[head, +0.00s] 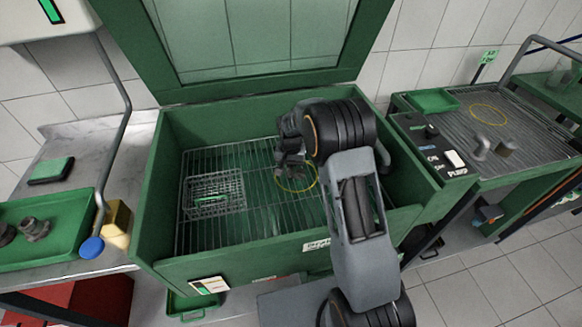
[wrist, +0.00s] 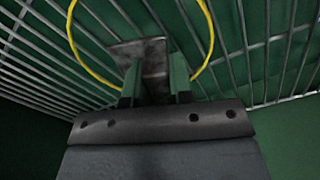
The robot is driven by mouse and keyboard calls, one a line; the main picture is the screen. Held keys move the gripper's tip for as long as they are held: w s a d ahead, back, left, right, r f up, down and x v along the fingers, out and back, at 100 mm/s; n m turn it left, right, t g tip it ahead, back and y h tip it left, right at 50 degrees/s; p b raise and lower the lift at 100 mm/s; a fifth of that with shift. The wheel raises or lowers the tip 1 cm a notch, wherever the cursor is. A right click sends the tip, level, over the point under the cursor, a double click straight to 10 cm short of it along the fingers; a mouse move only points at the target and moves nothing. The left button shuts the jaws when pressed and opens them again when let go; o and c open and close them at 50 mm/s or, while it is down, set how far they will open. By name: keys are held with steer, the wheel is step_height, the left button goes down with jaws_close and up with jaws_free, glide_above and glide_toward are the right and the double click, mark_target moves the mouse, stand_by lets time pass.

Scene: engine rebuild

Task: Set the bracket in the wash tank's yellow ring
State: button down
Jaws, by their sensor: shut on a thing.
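The bracket (wrist: 152,62) is a grey metal piece between the two green fingertips of my gripper (wrist: 157,82) in the wrist view. My gripper is shut on it. The yellow ring (wrist: 82,55) lies on the wire rack of the wash tank and surrounds much of the bracket in the wrist view. In the head view my gripper (head: 290,168) is low inside the green wash tank (head: 172,185), at the upper left part of the yellow ring (head: 313,182). The bracket is hard to make out there. I cannot tell whether it touches the rack.
A wire basket (head: 213,193) stands on the rack to the left. The tank lid (head: 150,45) is open behind. A parts tray (head: 65,220) is at the left. A drain table (head: 535,125) with another yellow ring (head: 488,114) is at the right.

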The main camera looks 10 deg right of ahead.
steer(key=shift+f, duration=0.15)
steer(key=c, duration=1.5)
jaws_free()
steer(key=shift+f, duration=0.1)
steer(key=o, duration=0.5)
step_height(320, 180, up, 12)
steer(key=s+d+r+n+t, duration=0.1)
steer(key=s+r+n+t, duration=0.1)
steer(key=s+r, duration=0.8)
steer(key=s+f+n+t, duration=0.1)
steer(key=s+f+n, duration=0.1)
steer(key=s, duration=1.3)
steer(key=shift+s+d+f+p, duration=0.2)
steer(key=shift+d+f+p, duration=0.1)
steer(key=shift+d+f, duration=0.25)
